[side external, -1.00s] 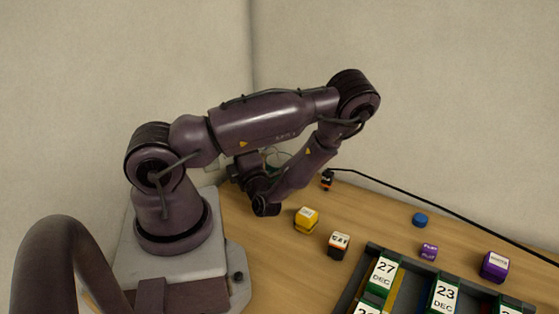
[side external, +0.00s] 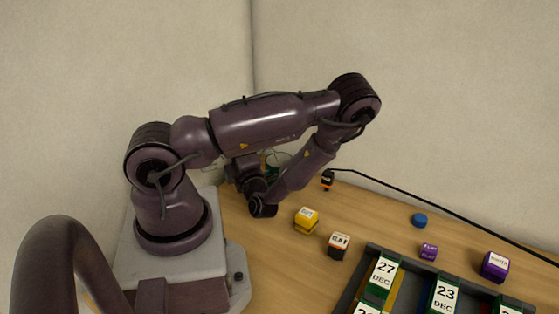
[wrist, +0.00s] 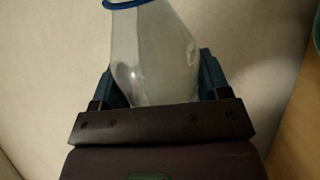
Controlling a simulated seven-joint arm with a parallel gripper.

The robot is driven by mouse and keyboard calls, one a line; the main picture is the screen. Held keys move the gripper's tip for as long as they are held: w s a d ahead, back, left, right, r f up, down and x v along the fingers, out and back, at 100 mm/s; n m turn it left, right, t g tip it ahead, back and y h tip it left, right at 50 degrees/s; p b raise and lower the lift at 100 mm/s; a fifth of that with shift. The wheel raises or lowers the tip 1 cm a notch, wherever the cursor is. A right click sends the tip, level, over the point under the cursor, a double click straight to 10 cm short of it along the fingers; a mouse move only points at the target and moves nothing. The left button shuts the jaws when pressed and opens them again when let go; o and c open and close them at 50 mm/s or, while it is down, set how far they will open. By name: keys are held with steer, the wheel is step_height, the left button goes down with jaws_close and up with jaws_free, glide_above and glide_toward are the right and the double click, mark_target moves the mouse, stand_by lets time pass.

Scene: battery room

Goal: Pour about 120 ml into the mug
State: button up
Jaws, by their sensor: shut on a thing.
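In the wrist view a translucent whitish vessel (wrist: 160,55) with a blue rim (wrist: 125,4) sits between the two fingers of my gripper (wrist: 158,84), which is shut on it. Its rim is cut by the top edge of the picture. I cannot tell how much liquid is inside. In the side view my wrist mostly hides the gripper. A pale, green-edged round shape (side external: 278,160) shows behind my arm there; I cannot tell whether it is the held vessel or another thing. No mug can be clearly made out.
A yellow block (side external: 306,220), an orange and black block (side external: 338,246), a blue disc (side external: 419,220) and purple blocks (side external: 495,266) stand on the wooden table. A dark tray (side external: 352,292) holds date blocks. A black cable (side external: 430,200) runs along the wall side.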

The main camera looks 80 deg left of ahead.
steer(key=shift+m, duration=0.3)
stand_by(0.8)
steer(key=n, duration=0.3)
steer(key=shift+s+r+g, duration=0.1)
steer(key=shift+g, duration=0.2)
steer(key=n, duration=0.1)
steer(key=f+n+g, duration=0.1)
steer(key=n, duration=0.1)
steer(key=shift+s+d+f+h, duration=0.15)
steer(key=shift+s+f+h, duration=0.05)
steer(key=shift+s+h, duration=0.15)
steer(key=shift+w+r+n, duration=0.1)
steer(key=shift+n, duration=0.4)
stand_by(0.6)
